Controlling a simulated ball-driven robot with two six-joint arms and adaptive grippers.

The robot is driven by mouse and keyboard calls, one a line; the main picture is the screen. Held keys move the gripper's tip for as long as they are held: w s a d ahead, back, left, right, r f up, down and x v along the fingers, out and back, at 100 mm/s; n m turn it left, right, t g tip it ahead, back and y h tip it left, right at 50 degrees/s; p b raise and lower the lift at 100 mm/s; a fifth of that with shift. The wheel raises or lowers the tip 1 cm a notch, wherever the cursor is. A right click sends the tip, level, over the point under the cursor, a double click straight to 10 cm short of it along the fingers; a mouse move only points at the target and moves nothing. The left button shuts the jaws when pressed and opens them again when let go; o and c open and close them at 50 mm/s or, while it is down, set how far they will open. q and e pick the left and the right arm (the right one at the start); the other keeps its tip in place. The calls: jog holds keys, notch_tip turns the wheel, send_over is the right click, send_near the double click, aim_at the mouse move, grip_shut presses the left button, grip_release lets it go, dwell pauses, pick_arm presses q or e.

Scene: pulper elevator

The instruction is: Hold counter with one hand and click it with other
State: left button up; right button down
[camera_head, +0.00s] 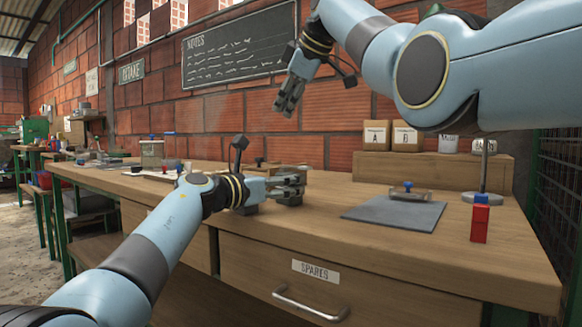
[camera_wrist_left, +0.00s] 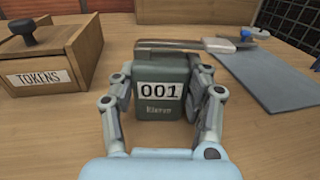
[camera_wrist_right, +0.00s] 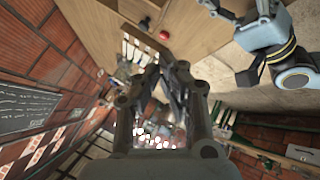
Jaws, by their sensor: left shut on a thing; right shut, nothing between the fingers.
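The counter (camera_wrist_left: 164,92) is a dark grey-green block with a display reading 001, upright on the wooden bench in the left wrist view. My left gripper (camera_wrist_left: 164,105) is shut on it, one finger against each side. In the head view my left gripper (camera_head: 290,184) is low over the bench and mostly hides the counter. My right gripper (camera_head: 287,103) is shut and empty, raised in the air above and behind the left one. In the right wrist view its fingers (camera_wrist_right: 160,75) have nothing between them, and the counter is not clearly visible.
A wooden TOKENS box (camera_wrist_left: 50,55) with a dark knob stands left of the counter. A grey mat (camera_head: 395,214) lies to the right. A red block with a blue top (camera_head: 480,222) stands near the right end. The SPARES drawer (camera_head: 315,280) is shut below.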

jog(key=shift+f, duration=0.1)
send_over(288, 173)
jog(key=shift+f, duration=4.35)
jog(key=shift+s+f, duration=0.1)
jog(key=shift+f, duration=0.25)
jog(key=shift+f, duration=0.7)
jog(key=shift+r, duration=1.05)
